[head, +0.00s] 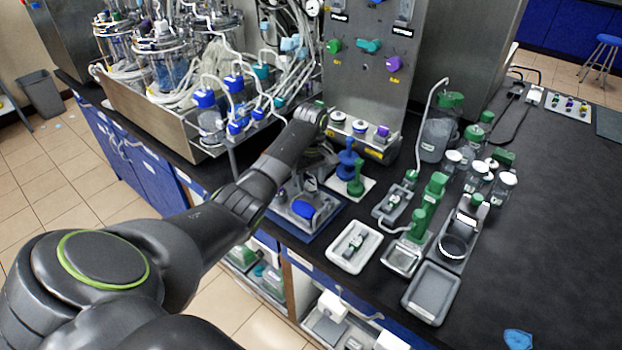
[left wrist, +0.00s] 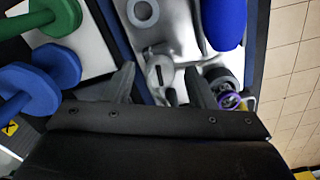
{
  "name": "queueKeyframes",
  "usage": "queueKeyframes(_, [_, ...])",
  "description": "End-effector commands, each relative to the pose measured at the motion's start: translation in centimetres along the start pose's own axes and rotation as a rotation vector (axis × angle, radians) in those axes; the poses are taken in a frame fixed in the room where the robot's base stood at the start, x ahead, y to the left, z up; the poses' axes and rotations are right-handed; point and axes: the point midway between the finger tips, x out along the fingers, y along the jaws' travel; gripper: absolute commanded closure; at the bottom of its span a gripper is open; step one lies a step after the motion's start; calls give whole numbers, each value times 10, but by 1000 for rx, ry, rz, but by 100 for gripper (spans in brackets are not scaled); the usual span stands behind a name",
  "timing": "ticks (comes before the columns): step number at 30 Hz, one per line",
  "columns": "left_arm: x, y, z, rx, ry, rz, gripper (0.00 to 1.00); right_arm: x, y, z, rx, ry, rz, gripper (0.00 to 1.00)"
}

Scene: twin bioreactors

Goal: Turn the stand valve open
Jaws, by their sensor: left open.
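A grey metal stand (head: 290,212) with a blue oval part (head: 303,208) sits on a blue mat at the bench's front edge. In the left wrist view the stand's grey plate (left wrist: 170,22) and the blue part (left wrist: 223,22) are close below. My left gripper (head: 309,180) is over the back of the stand, partly hidden by my own arm. Its open fingers (left wrist: 163,82) point at a small grey round fitting with a dark slot (left wrist: 161,70), which shows between them. This may be the stand valve; I cannot tell whether it touches the fingers or how its handle is set.
Blue (head: 346,160) and green (head: 356,180) knobbed pieces stand on a white plate just right of the stand. A white tray (head: 338,262), a grey tray (head: 432,291) and several bottles lie further right. A control panel (head: 365,70) rises behind.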

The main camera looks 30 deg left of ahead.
Motion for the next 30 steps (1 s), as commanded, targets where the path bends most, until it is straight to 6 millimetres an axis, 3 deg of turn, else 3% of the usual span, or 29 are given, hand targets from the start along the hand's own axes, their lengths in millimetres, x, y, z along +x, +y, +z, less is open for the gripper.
queueKeyframes(9, [2, 0, 0, 0, 0, 0, 51, 0, -4, 0, 2, 0, -5, 64])
queueKeyframes(19, [2, 0, 0, 0, 0, 0, 94, 0, -4, 0, 2, 0, -5, 64])
queueKeyframes(30, [-2, 0, 0, -107, -1, -1, 95, -24, -1, -3, 2, 0, -4, 64])
